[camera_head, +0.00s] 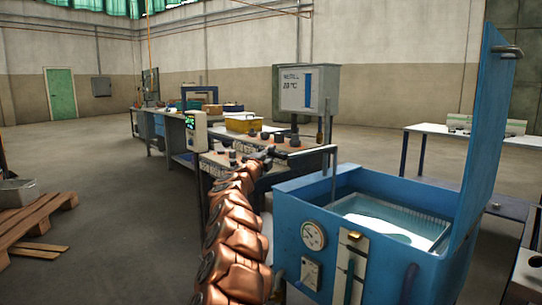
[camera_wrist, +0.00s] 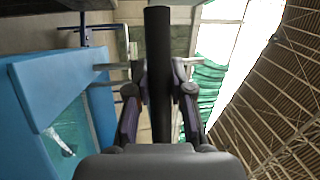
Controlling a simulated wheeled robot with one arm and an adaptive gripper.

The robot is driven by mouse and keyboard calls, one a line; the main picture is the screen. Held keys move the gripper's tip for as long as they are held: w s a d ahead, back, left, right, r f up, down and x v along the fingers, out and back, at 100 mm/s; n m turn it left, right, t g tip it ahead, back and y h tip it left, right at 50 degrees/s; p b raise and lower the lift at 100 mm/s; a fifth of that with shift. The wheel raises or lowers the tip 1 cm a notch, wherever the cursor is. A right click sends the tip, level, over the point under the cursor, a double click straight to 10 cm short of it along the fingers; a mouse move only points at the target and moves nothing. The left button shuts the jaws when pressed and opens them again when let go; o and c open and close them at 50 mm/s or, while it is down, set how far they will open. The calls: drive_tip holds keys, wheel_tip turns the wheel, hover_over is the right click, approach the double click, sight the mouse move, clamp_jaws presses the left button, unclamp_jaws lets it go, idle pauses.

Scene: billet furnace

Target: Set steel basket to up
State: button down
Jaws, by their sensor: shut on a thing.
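The steel basket (camera_head: 428,222) shows as a pale wire rack low inside the open blue tank (camera_head: 300,215). A thin bent rod (camera_head: 333,175) rises at the tank's back left corner and turns left toward my gripper (camera_head: 268,154). In the wrist view my gripper (camera_wrist: 158,90) is shut on a dark bar-shaped handle (camera_wrist: 157,50), one finger on each side of it. The joint between this handle and the rod is too small to make out. Part of the basket is hidden by the tank's front wall.
The tank's blue lid (camera_head: 485,130) stands open at the right. A grey control box (camera_head: 306,90) showing 20 °C stands behind the tank. A workbench (camera_head: 240,165) with several small dark parts is beside my arm.

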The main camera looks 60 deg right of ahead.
wheel_tip(320, 180, up, 14)
drive_tip(key=p, duration=1.1)
drive_tip(key=shift+f, duration=0.25)
drive_tip(key=shift+r, duration=0.1)
drive_tip(key=c, duration=1.1)
unclamp_jaws()
drive_tip(key=shift+o, duration=0.4)
drive_tip(key=shift+f, duration=0.2)
drive_tip(key=shift+a+f, duration=0.1)
drive_tip(key=shift+a, duration=0.05)
drive_tip(key=v, duration=1.1)
drive_tip(key=shift+a, duration=0.3)
drive_tip(key=shift+s, duration=0.15)
